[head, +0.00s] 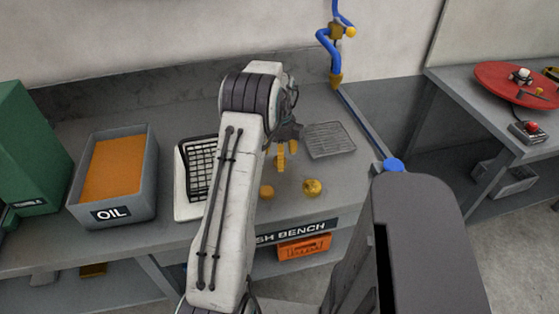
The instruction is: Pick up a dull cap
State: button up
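Two small caps lie on the bench marked "SH BENCH" (the start of the label is hidden). The left one, a plain matte orange-brown cap (267,192), looks dull and sits just right of my forearm. The right one, a yellow-gold cap (312,187), looks shinier and mottled. My gripper (281,153) points down above the bench, behind both caps in the picture. Its yellow fingertips are spread apart with nothing visible between them. My arm hides part of the gripper's mount and the bench to its left.
A grey OIL bin (148,180) with orange contents stands at left beside a green box (28,150). A white tray with a black basket (199,160) is partly behind my arm. A grey grooved plate (328,140) lies right of the gripper. A blue hose (327,40) stands behind.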

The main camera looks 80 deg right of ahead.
jog(key=shift+f, duration=0.9)
jog(key=c, duration=1.3)
jog(key=shift+r, duration=0.1)
